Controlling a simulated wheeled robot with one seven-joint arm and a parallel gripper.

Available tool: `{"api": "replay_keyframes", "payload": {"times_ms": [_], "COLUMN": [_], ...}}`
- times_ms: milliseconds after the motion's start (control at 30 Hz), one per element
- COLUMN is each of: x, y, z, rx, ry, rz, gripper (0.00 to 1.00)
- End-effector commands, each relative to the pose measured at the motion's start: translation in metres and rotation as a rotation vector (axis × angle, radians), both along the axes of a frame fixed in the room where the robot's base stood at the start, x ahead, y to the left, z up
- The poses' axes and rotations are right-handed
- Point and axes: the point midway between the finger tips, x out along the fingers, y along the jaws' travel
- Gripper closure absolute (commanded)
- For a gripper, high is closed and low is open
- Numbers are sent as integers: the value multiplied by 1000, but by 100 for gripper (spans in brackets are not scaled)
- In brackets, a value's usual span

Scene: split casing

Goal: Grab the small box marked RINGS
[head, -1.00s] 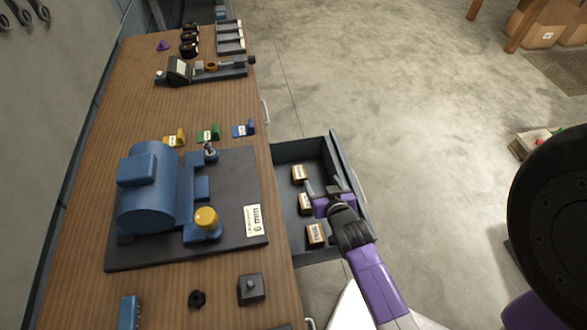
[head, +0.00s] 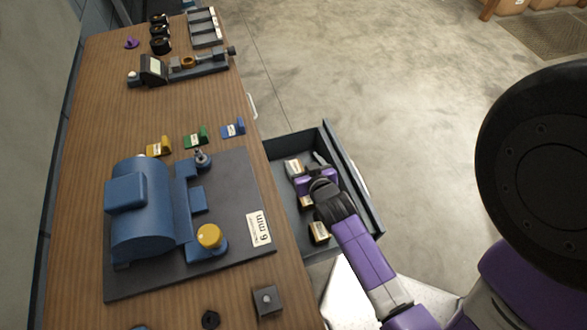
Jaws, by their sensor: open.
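Three small tan boxes with pale labels lie in the open drawer: a far box (head: 293,166), a middle box (head: 306,203) and a near box (head: 319,232). I cannot read their labels here, so I cannot tell which is marked RINGS. My gripper (head: 306,166) is open over the drawer, its fingers by the far box. One grey finger shows to the right of that box. I cannot tell whether the fingers touch it or stand around it. My purple gripper body and dark wrist partly cover the middle box.
The drawer (head: 345,175) is pulled out from the wooden bench (head: 85,200). On the bench stand a blue motor-like casing (head: 140,215) on a dark plate, yellow, green and blue tagged pieces, and a gauge fixture (head: 185,67). The floor right of the drawer is clear.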

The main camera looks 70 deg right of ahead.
Motion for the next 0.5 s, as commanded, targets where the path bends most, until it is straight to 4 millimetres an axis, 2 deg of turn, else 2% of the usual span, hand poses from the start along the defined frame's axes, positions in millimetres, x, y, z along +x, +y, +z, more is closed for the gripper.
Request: {"api": "replay_keyframes", "payload": {"times_ms": [233,500], "x": [0,0], "y": [0,0], "z": [-12,-38], "rx": [0,0], "ry": [0,0], "rz": [0,0], "gripper": [29,29]}}
